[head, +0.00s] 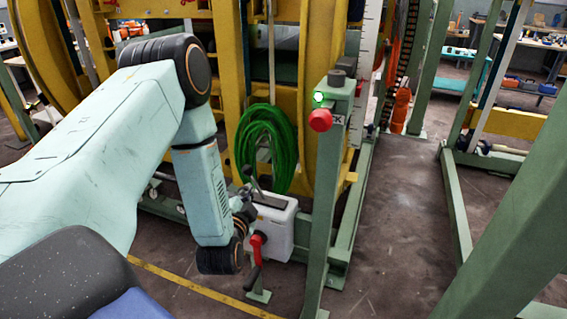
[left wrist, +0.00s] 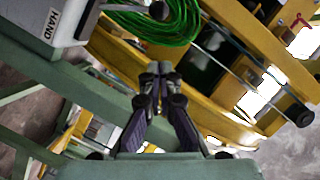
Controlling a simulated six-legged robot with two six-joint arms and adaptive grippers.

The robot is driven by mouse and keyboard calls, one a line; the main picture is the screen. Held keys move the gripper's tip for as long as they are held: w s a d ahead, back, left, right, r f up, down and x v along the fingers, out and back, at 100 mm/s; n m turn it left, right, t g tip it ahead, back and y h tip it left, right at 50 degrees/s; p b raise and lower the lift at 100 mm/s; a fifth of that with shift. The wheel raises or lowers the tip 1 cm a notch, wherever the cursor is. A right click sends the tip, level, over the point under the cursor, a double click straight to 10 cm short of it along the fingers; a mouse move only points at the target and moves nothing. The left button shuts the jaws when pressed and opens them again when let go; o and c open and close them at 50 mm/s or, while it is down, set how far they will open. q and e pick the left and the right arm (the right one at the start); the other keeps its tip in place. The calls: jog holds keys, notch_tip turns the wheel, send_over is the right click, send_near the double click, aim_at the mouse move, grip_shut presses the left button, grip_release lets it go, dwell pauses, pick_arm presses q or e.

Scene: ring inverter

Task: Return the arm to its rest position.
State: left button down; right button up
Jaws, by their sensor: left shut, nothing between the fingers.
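My left arm (head: 90,140) comes in from the left in the head view, bends at a dark round joint and hangs down in front of the yellow frame. My left gripper (head: 247,192) is partly hidden behind its wrist, close to a white box with a red handle (head: 275,228). In the left wrist view the gripper's fingers (left wrist: 158,70) are together, with nothing between them. My right gripper is in neither view.
A green coiled hose (head: 266,145) hangs on the yellow frame (head: 229,70) above the box. A green post (head: 330,190) with a red button (head: 320,120) and a lit green lamp stands right of the arm. Open floor (head: 400,240) lies to the right.

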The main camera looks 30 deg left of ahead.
pick_arm(q)
jog(key=shift+a+f, duration=0.1)
jog(key=shift+f, duration=0.05)
jog(key=s+d+f+n+g+h+b, duration=0.1)
jog(key=s+d+f+n+g+h, duration=0.25)
jog(key=d+f, duration=0.2)
jog(key=s+d+f+n+g+h, duration=0.25)
jog(key=s+d+f, duration=0.2)
jog(key=f, duration=0.25)
jog(key=s+d+f+g+b, duration=0.1)
jog(key=s+d+f+g, duration=0.1)
jog(key=s, duration=0.5)
jog(key=s+d+f+g+h+b, duration=0.1)
jog(key=s+d+f+g, duration=0.2)
jog(key=s, duration=0.4)
jog(key=s+d+f+g+b, duration=0.2)
jog(key=s+d+f+g, duration=0.1)
jog(key=s, duration=0.5)
jog(key=shift+d+f+h, duration=0.4)
jog(key=shift+s, duration=0.1)
